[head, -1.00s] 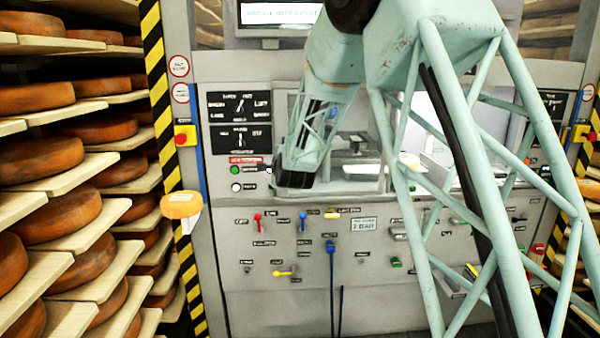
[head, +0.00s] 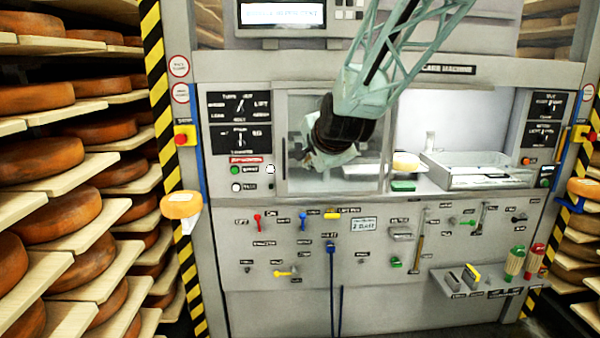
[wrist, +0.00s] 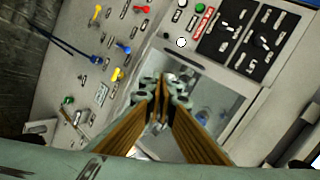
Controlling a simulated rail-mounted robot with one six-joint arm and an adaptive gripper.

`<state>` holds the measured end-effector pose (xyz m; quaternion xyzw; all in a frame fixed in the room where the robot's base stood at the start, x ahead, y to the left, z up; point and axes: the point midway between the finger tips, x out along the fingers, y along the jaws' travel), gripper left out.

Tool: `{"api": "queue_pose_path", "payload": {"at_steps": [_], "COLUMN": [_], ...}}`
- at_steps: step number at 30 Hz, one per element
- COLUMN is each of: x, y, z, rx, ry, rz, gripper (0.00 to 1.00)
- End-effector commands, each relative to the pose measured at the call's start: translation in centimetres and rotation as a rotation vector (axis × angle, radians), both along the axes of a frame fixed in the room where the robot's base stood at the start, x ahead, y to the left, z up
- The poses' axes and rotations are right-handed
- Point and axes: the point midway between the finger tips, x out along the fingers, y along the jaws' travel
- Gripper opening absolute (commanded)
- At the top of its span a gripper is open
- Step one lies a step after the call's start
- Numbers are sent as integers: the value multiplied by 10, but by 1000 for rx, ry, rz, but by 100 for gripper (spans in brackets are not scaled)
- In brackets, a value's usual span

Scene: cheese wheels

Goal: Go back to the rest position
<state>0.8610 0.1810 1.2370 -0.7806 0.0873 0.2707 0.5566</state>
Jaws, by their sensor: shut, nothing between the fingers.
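My gripper (head: 308,158) is at the end of the pale green lattice arm, in front of the left glass window (head: 292,115) of the grey cheese machine (head: 260,210). In the wrist view the two brown fingers of my gripper (wrist: 163,88) come together at their green tips, with nothing held. Behind them are the same window (wrist: 205,95) and the black dial panel (wrist: 245,35). In the head view the fingertips are small and partly turned away.
Shelves of cheese wheels (head: 60,215) fill the left side. A cheese wheel sits on a small bracket (head: 181,204). Coloured levers (head: 331,248) stick out below.

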Motion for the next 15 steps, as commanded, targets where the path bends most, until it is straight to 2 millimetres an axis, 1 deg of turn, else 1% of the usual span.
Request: {"api": "queue_pose_path", "payload": {"at_steps": [1, 3, 8, 15], "x": [-10, -25, -58, -110], "y": [-6, -13, -28, -50], "z": [5, 7, 12, 17], "rx": [-20, -52, -125, -229], "ry": [6, 20, 50, 97], "rz": [10, 28, 71, 139], "gripper": [0, 0, 0, 0]}}
